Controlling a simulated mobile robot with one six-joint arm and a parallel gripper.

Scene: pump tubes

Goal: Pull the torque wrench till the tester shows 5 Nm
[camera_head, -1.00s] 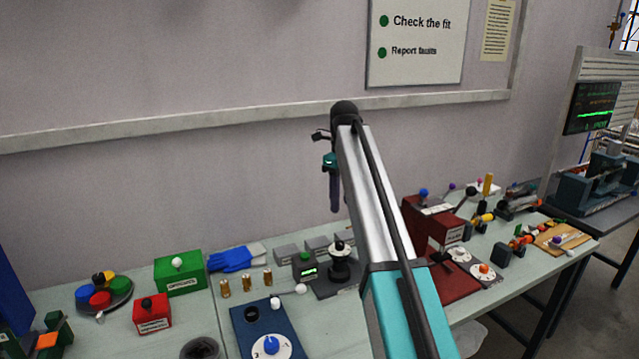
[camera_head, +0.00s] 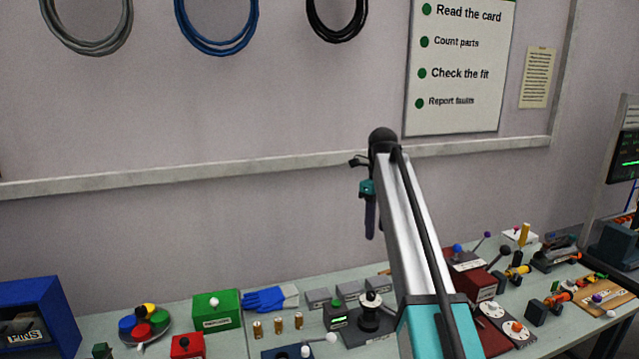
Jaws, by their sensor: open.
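The tester, as far as I can tell, is the small dark box with a lit green display (camera_head: 338,317) on the bench. Its reading is too small to make out. Beside it stands a black post with a round knob (camera_head: 369,312) on a dark base. A light lever with a white ball end (camera_head: 331,338) reaches from near the post toward the front left; it looks like the torque wrench, but I cannot be sure. My gripper (camera_head: 370,232) hangs fingers down, open and empty, in the air above the bench, well apart from the tester and lever.
Brass pieces (camera_head: 279,325), blue gloves (camera_head: 264,299) and a green box (camera_head: 216,310) are left of the tester. Grey boxes (camera_head: 348,289) stand behind it. A dark red machine (camera_head: 474,284) with levers is to the right, partly behind my arm. The air around my gripper is clear.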

